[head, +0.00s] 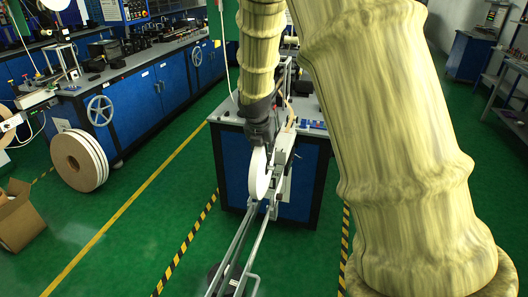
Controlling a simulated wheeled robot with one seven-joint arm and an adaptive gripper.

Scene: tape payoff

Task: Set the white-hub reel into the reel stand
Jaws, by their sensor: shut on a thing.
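A white reel (259,176) hangs upright and nearly edge-on below my gripper (260,141), in the middle of the head view. My gripper is shut on its upper part. The hub is too small to make out. A grey metal frame with two long bars (243,243) runs from the lower middle up to just under the reel; it looks like the reel stand. The reel's lower edge is close to the upper ends of the bars; I cannot tell whether they touch. My gripper and the reel hide part of the machine behind.
A blue bench with a grey top (228,112) stands behind the reel. Large reels (80,160) and an open cardboard box (18,215) stand on the floor at left. Long blue cabinets (140,105) line the left side.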

